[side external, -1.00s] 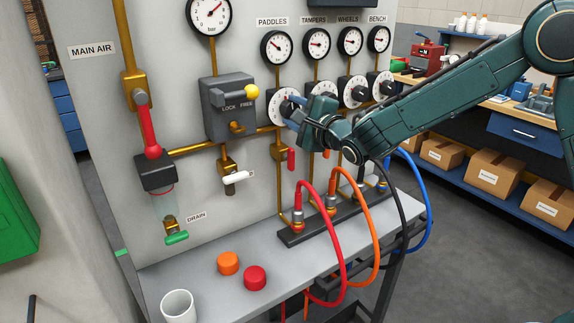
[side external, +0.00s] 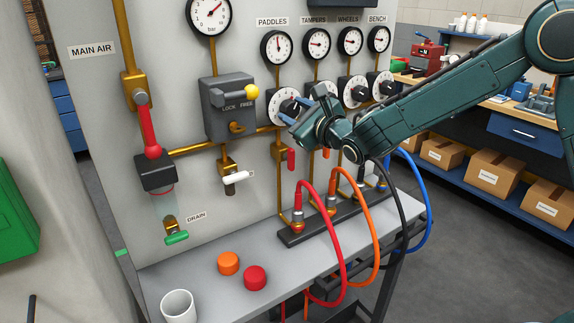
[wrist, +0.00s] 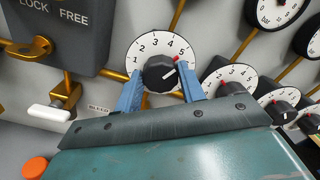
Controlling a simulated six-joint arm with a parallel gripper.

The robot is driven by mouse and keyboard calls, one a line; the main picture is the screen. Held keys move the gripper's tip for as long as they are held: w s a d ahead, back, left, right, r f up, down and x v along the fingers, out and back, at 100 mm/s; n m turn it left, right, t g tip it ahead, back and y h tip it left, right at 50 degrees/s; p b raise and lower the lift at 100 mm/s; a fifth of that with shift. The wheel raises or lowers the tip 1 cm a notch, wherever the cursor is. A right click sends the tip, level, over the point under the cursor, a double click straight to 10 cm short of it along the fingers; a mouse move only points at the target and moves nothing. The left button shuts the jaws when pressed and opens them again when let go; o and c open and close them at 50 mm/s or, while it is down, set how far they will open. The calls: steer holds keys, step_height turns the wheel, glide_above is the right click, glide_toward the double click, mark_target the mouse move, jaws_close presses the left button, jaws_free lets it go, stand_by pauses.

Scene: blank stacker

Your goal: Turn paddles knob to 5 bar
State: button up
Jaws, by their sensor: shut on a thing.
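The PADDLES knob (wrist: 158,72) is black and sits on a white dial numbered 1 to 5. My gripper (wrist: 160,82) has its blue fingers on either side of the knob, shut on it. A pale line shows on the knob's right side, and a red mark is near the 5; the exact setting is hard to read. In the side view my gripper (side external: 294,113) partly covers the PADDLES dial (side external: 279,104). The PADDLES gauge (side external: 276,48) above has its needle close to straight up.
The TAMPERS dial (wrist: 229,82) is close to the right finger. A grey LOCK/FREE box (side external: 228,108) with a yellow knob stands left of the dial. Red and orange hoses (side external: 336,240) hang below. The bench top (side external: 200,275) holds two caps and a cup.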

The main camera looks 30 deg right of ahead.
stand_by(0.3)
steer(key=o, duration=1)
steer(key=shift+c, duration=0.2)
steer(key=shift+s, duration=0.1)
steer(key=shift+s, duration=0.65)
steer(key=s+r, duration=0.3)
steer(key=r, duration=0.4)
steer(key=shift+s, duration=0.25)
